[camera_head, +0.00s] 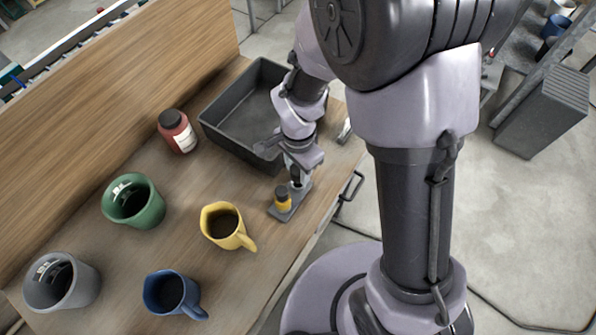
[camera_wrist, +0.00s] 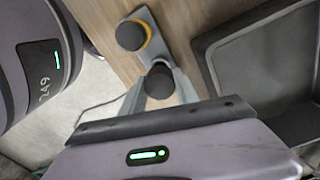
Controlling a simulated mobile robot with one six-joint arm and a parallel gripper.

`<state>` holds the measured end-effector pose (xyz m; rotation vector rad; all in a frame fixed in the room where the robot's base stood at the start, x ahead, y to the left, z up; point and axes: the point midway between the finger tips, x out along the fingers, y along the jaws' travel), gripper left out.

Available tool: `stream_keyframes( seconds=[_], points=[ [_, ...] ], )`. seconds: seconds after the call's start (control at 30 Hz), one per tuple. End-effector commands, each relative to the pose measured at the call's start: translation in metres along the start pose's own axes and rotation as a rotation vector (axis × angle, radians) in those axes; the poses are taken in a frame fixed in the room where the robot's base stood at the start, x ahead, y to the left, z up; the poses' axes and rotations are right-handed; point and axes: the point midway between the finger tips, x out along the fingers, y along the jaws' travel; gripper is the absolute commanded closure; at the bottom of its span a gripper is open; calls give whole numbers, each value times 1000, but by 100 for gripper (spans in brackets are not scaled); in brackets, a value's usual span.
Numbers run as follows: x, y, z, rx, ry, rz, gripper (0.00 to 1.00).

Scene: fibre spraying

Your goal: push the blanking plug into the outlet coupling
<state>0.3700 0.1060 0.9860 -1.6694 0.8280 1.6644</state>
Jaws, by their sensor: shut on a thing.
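My gripper (camera_head: 296,179) points down over the near end of the workbench. In the wrist view its two fingers (camera_wrist: 160,92) are shut on a black, round-topped piece, which I take as the blanking plug (camera_wrist: 160,82). The plug is over a grey base plate (camera_head: 276,213); I cannot tell whether it touches the plate. A yellow piece with a dark top, which I take as the outlet coupling (camera_head: 283,201), stands on the plate just beside the gripper. It also shows in the wrist view as a dark disc with a yellow rim (camera_wrist: 131,36). The plug's lower end is hidden.
A dark grey tray (camera_head: 222,135) lies behind my gripper. A yellow mug (camera_head: 214,238) stands to the left of the base plate. Blue (camera_head: 160,306), green (camera_head: 149,214) and grey (camera_head: 84,284) mugs and a red bottle (camera_head: 178,138) stand farther left. The bench edge is close on the right.

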Motion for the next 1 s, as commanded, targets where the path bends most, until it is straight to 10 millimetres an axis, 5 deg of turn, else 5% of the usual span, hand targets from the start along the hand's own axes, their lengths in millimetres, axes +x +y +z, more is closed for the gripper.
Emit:
stream_keyframes(
  seconds=[0.33,0.53,1.0],
  points=[
    [-4,73,42,-3,-1,2,100],
    [8,94,55,-2,2,-7,100],
    [-12,138,79,-1,-1,0,100]
  ],
)
